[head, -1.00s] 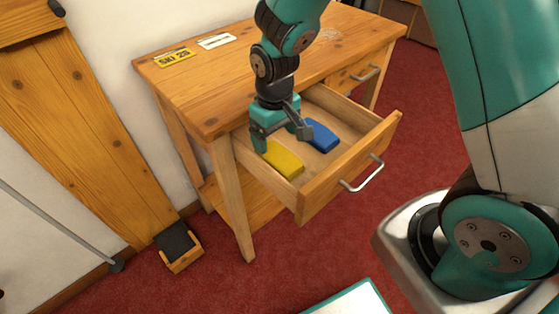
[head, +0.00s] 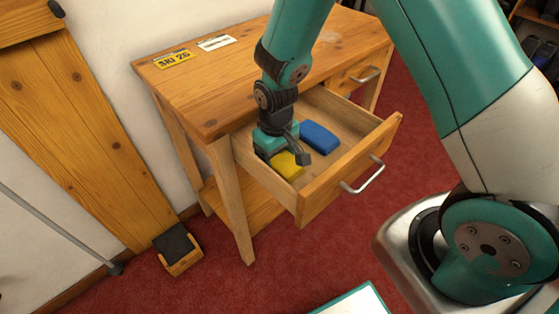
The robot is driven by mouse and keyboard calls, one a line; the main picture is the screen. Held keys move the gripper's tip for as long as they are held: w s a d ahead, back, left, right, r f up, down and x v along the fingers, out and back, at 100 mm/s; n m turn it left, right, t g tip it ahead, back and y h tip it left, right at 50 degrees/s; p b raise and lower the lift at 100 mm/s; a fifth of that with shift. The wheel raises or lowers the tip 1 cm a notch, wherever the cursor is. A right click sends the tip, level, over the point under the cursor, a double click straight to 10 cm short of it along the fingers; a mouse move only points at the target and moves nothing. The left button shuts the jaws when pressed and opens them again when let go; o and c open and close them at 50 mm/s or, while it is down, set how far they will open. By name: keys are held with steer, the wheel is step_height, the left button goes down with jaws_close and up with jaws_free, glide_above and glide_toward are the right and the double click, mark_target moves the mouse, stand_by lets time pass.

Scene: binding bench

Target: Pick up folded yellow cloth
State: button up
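The folded yellow cloth (head: 287,168) lies in the open drawer of the wooden bench, near the drawer's left side. My gripper (head: 277,160) is down inside the drawer, right over the cloth, and covers its rear part. The fingertips are largely hidden by the gripper body and the drawer wall, so I cannot tell whether they are closed on the cloth. The cloth appears to lie on the drawer floor.
A blue folded cloth or block (head: 320,137) lies in the same drawer (head: 345,171), just right of my gripper. The drawer walls stand close around. A yellow plate (head: 174,60) and a white label (head: 216,43) lie on the bench top (head: 215,90).

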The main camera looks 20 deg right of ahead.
steer(key=shift+r, duration=0.1)
step_height(320, 180, up, 20)
steer(key=p, duration=0.2)
stand_by(0.7)
